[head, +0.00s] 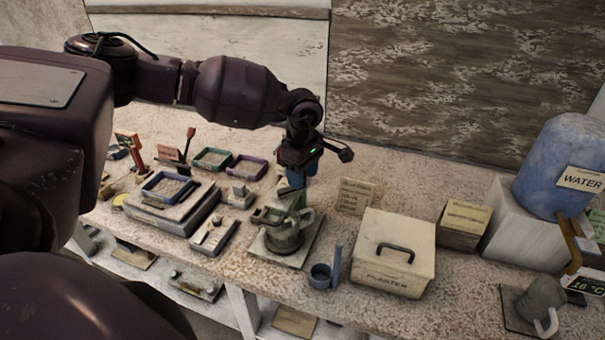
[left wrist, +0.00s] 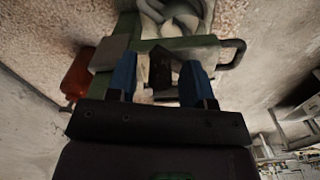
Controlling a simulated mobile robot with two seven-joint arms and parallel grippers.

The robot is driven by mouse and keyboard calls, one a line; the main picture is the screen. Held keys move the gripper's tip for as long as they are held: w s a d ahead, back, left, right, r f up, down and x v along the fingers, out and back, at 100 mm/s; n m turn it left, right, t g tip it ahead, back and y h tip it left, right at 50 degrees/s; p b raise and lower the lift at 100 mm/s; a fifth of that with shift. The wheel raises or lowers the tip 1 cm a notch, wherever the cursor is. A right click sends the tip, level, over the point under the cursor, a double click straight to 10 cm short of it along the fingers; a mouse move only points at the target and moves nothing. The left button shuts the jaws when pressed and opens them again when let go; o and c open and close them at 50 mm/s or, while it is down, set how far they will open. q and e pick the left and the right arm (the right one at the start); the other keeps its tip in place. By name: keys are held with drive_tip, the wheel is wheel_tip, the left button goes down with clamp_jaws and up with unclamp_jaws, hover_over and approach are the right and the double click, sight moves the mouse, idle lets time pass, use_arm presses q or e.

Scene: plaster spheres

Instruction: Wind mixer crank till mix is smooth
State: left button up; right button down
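The mixer (head: 285,232) stands on a pale base plate in the middle of the bench, with a grey bowl and a green frame. My left gripper (head: 298,180) points down just above the mixer and hides part of its top. In the left wrist view, the blue fingers of my left gripper (left wrist: 157,75) are apart, with a dark part of the mixer between them; contact is unclear. A red-orange knob (left wrist: 77,75) shows left of the fingers, beside the green frame (left wrist: 110,50). Grey-white material (left wrist: 183,15) shows at the top. My right gripper is out of view.
A blue water container (head: 553,165) and a grey jug (head: 541,300) are farther right. Trays and framed molds (head: 165,190) crowd the left. A card (head: 355,197) stands behind.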

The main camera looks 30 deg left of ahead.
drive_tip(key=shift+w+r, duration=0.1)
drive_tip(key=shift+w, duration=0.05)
use_arm(q)
drive_tip(key=shift+r, duration=0.4)
wheel_tip(320, 180, up, 9)
drive_tip(key=shift+r+b, duration=0.1)
drive_tip(key=shift+b, duration=0.35)
drive_tip(key=shift+r, duration=0.4)
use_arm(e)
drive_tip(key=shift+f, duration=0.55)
